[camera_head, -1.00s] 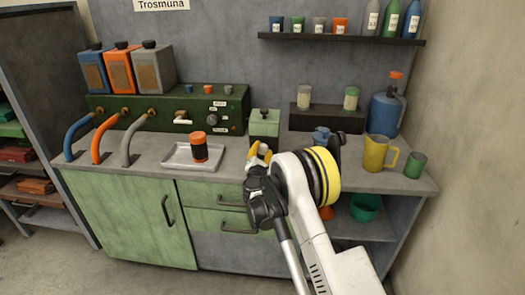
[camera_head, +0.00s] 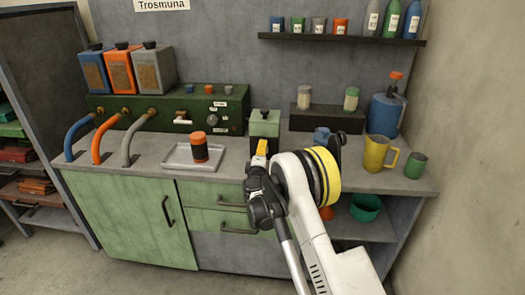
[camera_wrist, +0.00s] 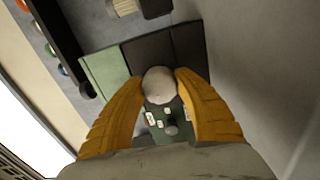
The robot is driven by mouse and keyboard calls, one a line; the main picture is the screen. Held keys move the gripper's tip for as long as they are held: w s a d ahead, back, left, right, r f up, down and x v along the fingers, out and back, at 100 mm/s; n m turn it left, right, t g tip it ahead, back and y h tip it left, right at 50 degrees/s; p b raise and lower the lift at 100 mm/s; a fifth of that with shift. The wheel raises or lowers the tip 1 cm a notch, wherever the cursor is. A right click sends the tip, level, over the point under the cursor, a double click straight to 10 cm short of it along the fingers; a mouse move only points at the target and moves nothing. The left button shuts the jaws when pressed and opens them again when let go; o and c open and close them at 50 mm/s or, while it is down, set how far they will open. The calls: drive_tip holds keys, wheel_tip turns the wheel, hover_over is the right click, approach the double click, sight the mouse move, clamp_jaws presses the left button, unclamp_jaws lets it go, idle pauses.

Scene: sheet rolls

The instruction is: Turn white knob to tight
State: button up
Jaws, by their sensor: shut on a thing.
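A white, rounded knob (camera_wrist: 159,85) sits between the two orange fingers of my gripper (camera_wrist: 160,92) in the wrist view, with a finger against each side. A dark face with small white labels shows beyond it. In the head view my gripper (camera_head: 261,148) is at the front of a small green box (camera_head: 264,124) on the counter, and the knob it holds is hidden there. No mark shows how tight the knob is.
A tray (camera_head: 180,157) with an orange-black jar (camera_head: 199,147) lies left of my gripper. A yellow mug (camera_head: 376,152) and blue jug (camera_head: 386,112) stand right.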

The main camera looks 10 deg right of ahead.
drive_tip(key=m, duration=0.6)
drive_tip(key=shift+r, duration=0.1)
drive_tip(key=m, duration=0.6)
drive_tip(key=shift+m, duration=0.3)
idle(0.3)
drive_tip(key=o, duration=1.2)
drive_tip(key=v, duration=1.2)
drive_tip(key=shift+r, duration=0.1)
